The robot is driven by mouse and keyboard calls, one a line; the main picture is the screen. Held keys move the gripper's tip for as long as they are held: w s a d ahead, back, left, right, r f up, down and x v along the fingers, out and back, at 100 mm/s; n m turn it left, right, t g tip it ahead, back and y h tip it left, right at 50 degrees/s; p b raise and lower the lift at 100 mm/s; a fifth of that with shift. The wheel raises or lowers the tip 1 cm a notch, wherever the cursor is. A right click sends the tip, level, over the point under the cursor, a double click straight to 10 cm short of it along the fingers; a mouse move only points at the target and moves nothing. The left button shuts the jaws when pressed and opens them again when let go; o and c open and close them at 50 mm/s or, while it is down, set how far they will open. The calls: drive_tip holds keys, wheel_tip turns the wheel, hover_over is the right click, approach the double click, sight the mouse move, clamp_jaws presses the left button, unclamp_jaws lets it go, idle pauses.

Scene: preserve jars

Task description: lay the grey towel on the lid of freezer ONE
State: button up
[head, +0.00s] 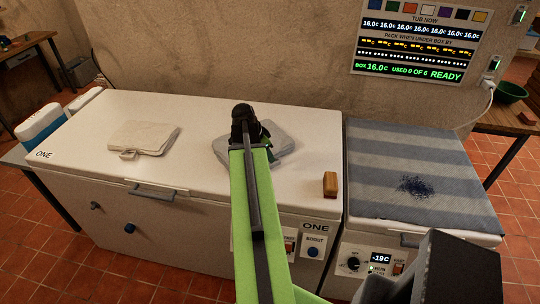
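The white chest freezer ONE (235,185) fills the middle and left, with its lid shut. A folded grey towel (282,134) shows at the lid's middle, on both sides of my arm's end. My gripper (245,118) is dark and over this towel. The arm hides the towel's centre and the fingertips, so I cannot tell whether the gripper is open or shut, or whether the towel is held or lies loose on the lid.
A striped cloth with dark blue grains (415,186) covers the right freezer's lid. White-and-blue containers (40,122) stand at left. A display panel (420,40) hangs behind.

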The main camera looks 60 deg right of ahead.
drive_tip(key=p+v, duration=0.3)
drive_tip(key=v, duration=0.2)
drive_tip(key=shift+a+r, duration=0.1)
drive_tip(key=shift+r, duration=0.25)
drive_tip(key=w+a+f+n+t+y, duration=0.1)
drive_tip(key=w+a+n, duration=0.65)
drive_tip(key=a, duration=0.65)
drive_tip(key=w+a+f+n+t+y, duration=0.1)
drive_tip(key=w+a+n, duration=0.4)
drive_tip(key=w+a, duration=0.75)
drive_tip(key=a+n+y, duration=0.2)
drive_tip(key=a+n, duration=0.9)
drive_tip(key=a, duration=1.7)
